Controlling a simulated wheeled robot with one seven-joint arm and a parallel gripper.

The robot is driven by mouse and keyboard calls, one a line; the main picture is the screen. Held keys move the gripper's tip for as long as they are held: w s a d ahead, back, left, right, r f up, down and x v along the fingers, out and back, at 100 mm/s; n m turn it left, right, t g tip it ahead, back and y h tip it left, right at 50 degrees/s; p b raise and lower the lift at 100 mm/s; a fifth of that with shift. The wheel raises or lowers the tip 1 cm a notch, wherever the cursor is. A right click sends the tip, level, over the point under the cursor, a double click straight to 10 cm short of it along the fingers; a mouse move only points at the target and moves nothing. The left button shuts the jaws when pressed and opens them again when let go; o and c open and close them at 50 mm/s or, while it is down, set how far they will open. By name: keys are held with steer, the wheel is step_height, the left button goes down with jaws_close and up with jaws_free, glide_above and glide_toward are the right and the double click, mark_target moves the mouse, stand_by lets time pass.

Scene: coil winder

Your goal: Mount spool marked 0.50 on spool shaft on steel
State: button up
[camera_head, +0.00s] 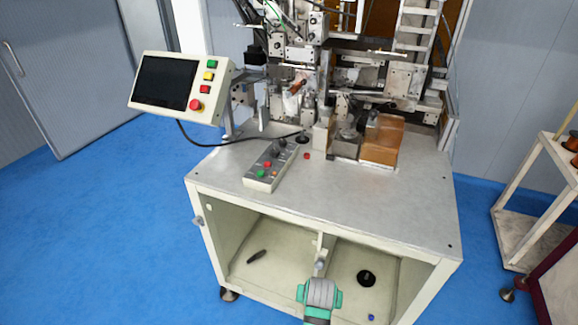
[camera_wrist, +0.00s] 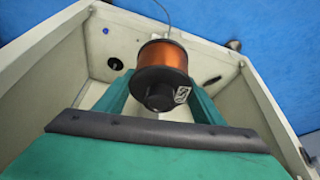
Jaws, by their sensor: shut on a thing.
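In the wrist view a copper-wound spool (camera_wrist: 163,58) with black flanges sits between the two teal fingers of my gripper (camera_wrist: 160,82). My gripper is shut on it. A small white label (camera_wrist: 181,95) is on the near black flange, turned on its side and too small to read surely. The spool is seen over the open lower bay of the pale machine cabinet (camera_wrist: 262,95). In the head view teal and grey parts of my arm (camera_head: 319,295) are before the cabinet front, and the spool cannot be made out. I cannot clearly pick out the spool shaft.
A black round base (camera_head: 366,278), a dark elongated piece (camera_head: 257,256) and a blue cap (camera_head: 371,317) lie in the lower bay. A control box (camera_head: 268,165) stands on the grey top, whose front right is clear. A cart (camera_head: 535,220) stands right.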

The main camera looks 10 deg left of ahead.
steer(key=shift+w+d+r, duration=0.1)
steer(key=shift+w+r, duration=0.65)
steer(key=shift+r, duration=0.1)
steer(key=shift+w, duration=0.1)
